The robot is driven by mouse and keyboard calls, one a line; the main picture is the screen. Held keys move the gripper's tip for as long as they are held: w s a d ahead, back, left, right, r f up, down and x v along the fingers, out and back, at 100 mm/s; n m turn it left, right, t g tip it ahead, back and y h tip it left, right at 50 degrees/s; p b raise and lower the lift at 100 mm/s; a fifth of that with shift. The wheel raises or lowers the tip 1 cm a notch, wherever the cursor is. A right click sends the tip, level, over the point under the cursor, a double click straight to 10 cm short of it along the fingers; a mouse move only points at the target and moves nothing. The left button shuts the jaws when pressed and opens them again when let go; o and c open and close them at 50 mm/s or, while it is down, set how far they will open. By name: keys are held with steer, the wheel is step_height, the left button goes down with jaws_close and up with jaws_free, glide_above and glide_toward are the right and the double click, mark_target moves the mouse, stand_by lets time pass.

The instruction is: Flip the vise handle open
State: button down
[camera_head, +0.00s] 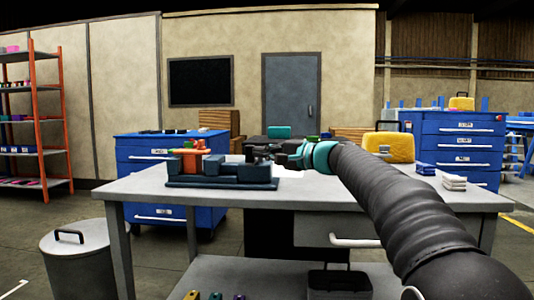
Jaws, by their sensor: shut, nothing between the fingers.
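The vise (222,180), a dark blue-grey block on a flat base, sits on the left half of the grey workbench (150,186). An orange handle-like part (190,152) stands up at its left end, with a small green piece near its top. My arm reaches in from the lower right. My gripper (256,152) is dark, small in the picture and shut on nothing. It is above the right end of the vise, to the right of the orange part and apart from it. Whether it touches the vise body cannot be told from this view.
White folded cloths (454,182) and a blue item (426,169) lie on the bench's right side. A yellow case (388,147) and blue drawer cabinets (460,145) stand behind. A grey bin (80,262) stands at the front left. The bench top left of the vise is clear.

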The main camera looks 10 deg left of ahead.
steer(key=shift+s+a+r, duration=0.1)
steer(key=shift+s+a, duration=0.1)
steer(key=shift+a, duration=0.2)
steer(key=shift+d, duration=0.1)
steer(key=s+d+b, duration=0.1)
steer(key=s+d, duration=0.6)
steer(key=s, duration=0.2)
stand_by(0.4)
steer(key=shift+d, duration=0.15)
